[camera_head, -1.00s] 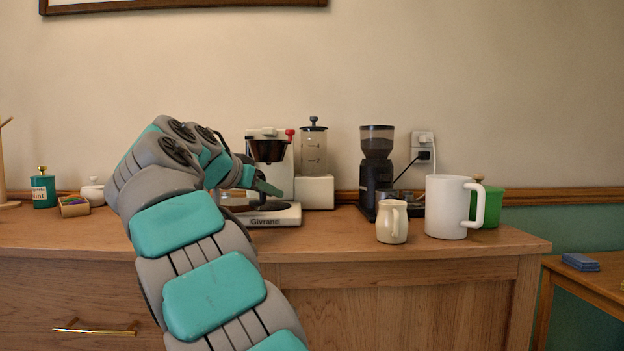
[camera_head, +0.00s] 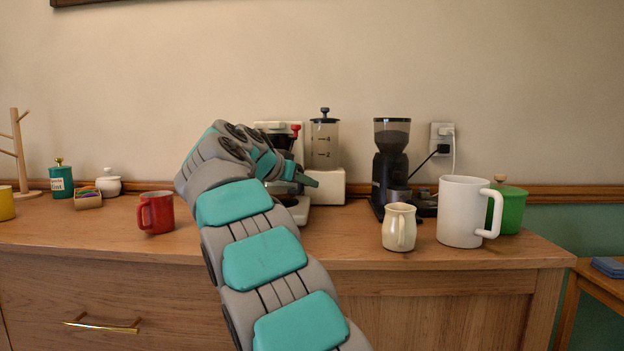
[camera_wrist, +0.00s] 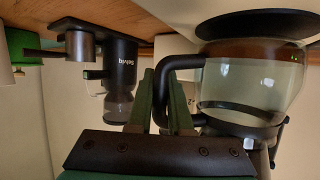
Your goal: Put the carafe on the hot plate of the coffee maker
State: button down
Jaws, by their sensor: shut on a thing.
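The glass carafe (camera_wrist: 240,85) fills the right of the wrist view, with a brown band of liquid and a black handle (camera_wrist: 160,75). My gripper (camera_wrist: 158,85) has its green fingers shut on that handle. A dark round plate (camera_wrist: 255,24) lies right by the carafe's base; I cannot tell whether they touch. In the head view my gripper (camera_head: 306,181) is in front of the white coffee maker (camera_head: 293,126). My arm hides most of the coffee maker's front and the carafe there.
A grinder (camera_head: 390,165), a cream jug (camera_head: 399,227), a white mug (camera_head: 459,211) and a green canister (camera_head: 510,207) stand to the right. A red mug (camera_head: 156,212) stands left of my arm. The counter (camera_head: 90,232) has free room at its left front.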

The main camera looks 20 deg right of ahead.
jog(key=shift+w+f, duration=0.15)
jog(key=shift+f, duration=0.1)
jog(key=shift+f, duration=0.15)
jog(key=c, duration=0.8)
grip_release()
jog(key=shift+c, duration=0.2)
